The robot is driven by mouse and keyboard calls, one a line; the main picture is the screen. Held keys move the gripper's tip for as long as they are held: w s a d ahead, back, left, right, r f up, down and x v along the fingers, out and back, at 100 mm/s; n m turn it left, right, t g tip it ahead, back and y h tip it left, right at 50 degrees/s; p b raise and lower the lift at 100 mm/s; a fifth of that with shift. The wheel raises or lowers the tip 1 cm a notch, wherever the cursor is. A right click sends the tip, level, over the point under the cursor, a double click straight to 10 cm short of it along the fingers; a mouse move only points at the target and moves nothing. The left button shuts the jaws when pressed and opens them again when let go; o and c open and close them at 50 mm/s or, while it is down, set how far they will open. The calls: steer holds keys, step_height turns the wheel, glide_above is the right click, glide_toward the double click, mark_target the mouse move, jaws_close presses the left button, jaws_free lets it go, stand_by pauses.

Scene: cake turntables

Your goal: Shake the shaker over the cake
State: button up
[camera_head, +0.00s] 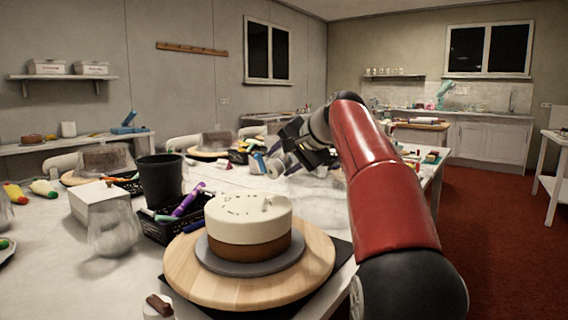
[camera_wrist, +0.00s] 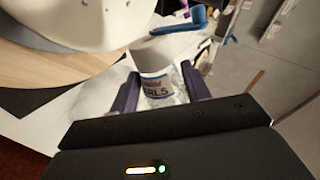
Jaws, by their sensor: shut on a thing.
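The cake (camera_head: 250,222), white on top and brown below, sits on a grey board on the round wooden turntable (camera_head: 190,275). Its white part also shows at the upper left of the wrist view (camera_wrist: 65,20). My gripper (camera_wrist: 158,88) is shut on the shaker (camera_wrist: 153,58), a small clear jar with a blue-and-white label whose readable letters end in "RLS". In the head view my gripper (camera_head: 290,153) is beyond the cake and above the table, apart from the cake. The shaker looks small and partly unclear there. A few small dark marks show on the cake's top.
A black cup (camera_head: 160,181) and a black basket (camera_head: 160,232) with purple and blue tools stand left of the cake. A glass jar (camera_head: 112,232) and a white box (camera_head: 98,203) are further left. Other cakes on turntables stand behind.

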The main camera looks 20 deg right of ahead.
steer(key=shift+r, duration=0.15)
steer(key=shift+w+d+r+p, duration=0.2)
steer(key=shift+d+p, duration=0.05)
steer(key=shift+p, duration=0.4)
steer(key=shift+f, duration=0.2)
steer(key=shift+s+a+f+b, duration=0.15)
steer(key=shift+s+a+b, duration=0.1)
steer(key=shift+a+b, duration=0.1)
steer(key=shift+d, duration=0.1)
steer(key=shift+r+t+h+b, duration=0.2)
steer(key=shift+t+h+b, duration=0.1)
steer(key=shift+b, duration=0.25)
